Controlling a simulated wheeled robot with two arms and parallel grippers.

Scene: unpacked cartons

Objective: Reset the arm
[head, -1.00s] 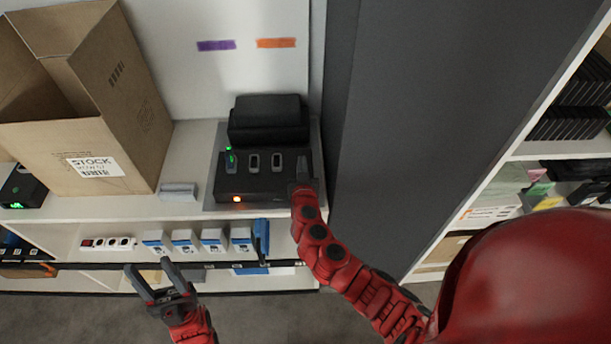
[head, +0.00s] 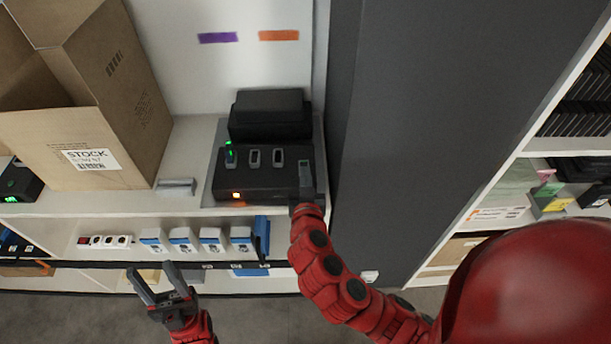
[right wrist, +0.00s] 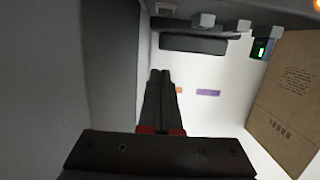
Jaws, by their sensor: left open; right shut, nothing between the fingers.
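My right gripper (head: 305,178) is at the right end of a black device (head: 262,184) on the shelf top. It is shut with nothing in it. In the right wrist view its closed fingers (right wrist: 160,80) point toward the white back panel, with the device upside down along the top edge. I cannot tell whether the gripper touches the device. My left gripper (head: 162,294) is open and empty, low in front of the shelf unit.
An open cardboard box (head: 95,120) stands left of the device. A black block (head: 270,114) sits behind it. A dark grey panel (head: 420,110) rises close on the right. Several white-and-blue boxes (head: 182,240) stand on the shelf below. The floor in front is clear.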

